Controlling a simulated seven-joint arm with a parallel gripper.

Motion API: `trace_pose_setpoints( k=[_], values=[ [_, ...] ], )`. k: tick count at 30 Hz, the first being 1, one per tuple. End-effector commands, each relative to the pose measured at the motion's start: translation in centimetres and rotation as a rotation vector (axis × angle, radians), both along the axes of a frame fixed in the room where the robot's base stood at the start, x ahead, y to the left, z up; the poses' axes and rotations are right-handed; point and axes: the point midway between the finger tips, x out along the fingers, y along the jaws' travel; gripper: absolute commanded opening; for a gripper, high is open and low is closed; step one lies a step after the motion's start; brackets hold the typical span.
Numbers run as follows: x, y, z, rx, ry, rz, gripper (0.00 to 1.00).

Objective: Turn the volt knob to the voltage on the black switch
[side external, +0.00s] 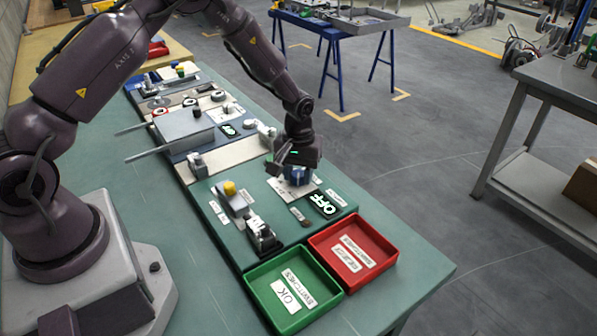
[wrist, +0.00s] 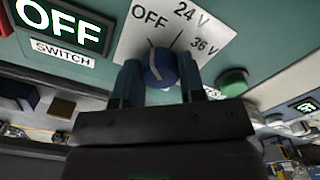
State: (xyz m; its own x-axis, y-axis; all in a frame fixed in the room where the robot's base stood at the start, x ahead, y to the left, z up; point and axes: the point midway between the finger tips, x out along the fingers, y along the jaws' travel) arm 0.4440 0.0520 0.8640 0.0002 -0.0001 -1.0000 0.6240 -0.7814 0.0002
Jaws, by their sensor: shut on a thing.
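The blue volt knob (wrist: 160,66) sits on a white plate (wrist: 135,40) marked OFF, 24 V and 36 V. My gripper (wrist: 160,76) is shut on the knob, one finger on each side. In the side view my gripper (side external: 297,166) points down over the blue knob (side external: 298,178). The knob's exact pointer direction cannot be told. A black display reads OFF in green-white letters in the wrist view (wrist: 62,22) and in the side view (side external: 322,204). A label reading SWITCH (wrist: 62,52) is beside it. A grey lever device on a black base (side external: 264,238) stands nearer the trays; its voltage marking is unreadable.
A green tray (side external: 262,291) and a red tray (side external: 318,238) stand at the near end of the panel. A yellow button (side external: 230,188) is left of the knob. Further panel rows with a grey box (side external: 184,127) lie beyond. A green button (wrist: 233,80) is near the gripper.

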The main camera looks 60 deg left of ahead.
Motion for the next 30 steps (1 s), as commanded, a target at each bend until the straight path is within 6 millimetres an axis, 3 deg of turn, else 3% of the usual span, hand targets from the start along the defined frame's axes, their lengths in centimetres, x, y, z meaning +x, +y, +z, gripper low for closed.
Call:
trace_pose_setpoints(
  k=[11, 30],
  values=[
    [0.00, 0.00, 0.06, 0.000, 0.000, -0.103, 0.14],
    [-0.03, 0.09, 0.10, 0.000, 0.000, -0.637, 0.14]
  ],
)
